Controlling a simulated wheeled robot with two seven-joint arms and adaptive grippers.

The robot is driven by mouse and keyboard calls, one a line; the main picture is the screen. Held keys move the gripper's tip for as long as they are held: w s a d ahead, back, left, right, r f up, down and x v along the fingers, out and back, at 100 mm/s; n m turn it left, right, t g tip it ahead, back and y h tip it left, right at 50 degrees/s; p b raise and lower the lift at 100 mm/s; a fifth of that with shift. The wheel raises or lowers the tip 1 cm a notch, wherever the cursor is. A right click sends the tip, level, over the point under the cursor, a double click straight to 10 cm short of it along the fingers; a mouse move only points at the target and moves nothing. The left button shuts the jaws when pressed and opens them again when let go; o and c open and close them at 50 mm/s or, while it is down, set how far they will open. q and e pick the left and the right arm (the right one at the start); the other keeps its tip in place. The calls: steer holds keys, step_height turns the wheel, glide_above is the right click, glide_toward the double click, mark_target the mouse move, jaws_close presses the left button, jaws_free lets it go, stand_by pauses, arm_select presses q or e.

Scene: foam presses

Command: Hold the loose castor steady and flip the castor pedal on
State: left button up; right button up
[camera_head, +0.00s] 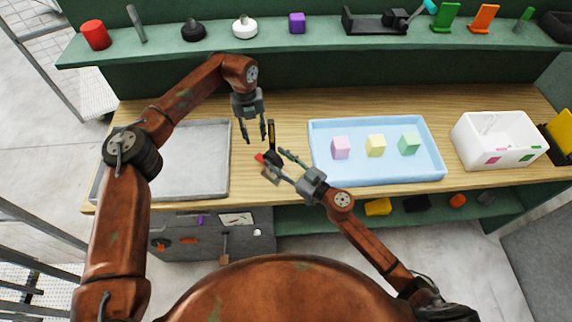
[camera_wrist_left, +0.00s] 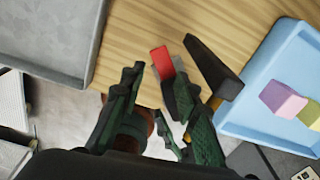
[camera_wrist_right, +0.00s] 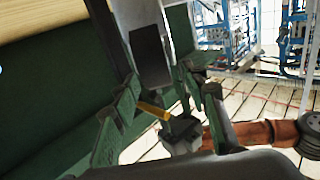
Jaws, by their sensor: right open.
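The castor (camera_head: 272,157) is small and dark, with a red pedal (camera_head: 259,158), near the front edge of the wooden bench. In the left wrist view the red pedal (camera_wrist_left: 161,60) stands beside the castor's grey and dark body (camera_wrist_left: 182,95). My left gripper (camera_head: 255,138) points down just above and behind the castor, fingers apart, with nothing visible between them. My right gripper (camera_head: 276,162) reaches in from the right at the castor, its open fingers on either side of it. Whether they touch it I cannot tell.
A grey tray (camera_head: 222,150) lies left; a blue tray (camera_head: 375,178) with three coloured blocks lies right. A white bin (camera_head: 480,135) stands farther right. A green shelf (camera_head: 330,37) runs behind.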

steer(key=shift+w+a, duration=0.3)
steer(key=shift+a, duration=0.05)
steer(key=shift+c, duration=0.2)
jaws_close()
stand_by(0.4)
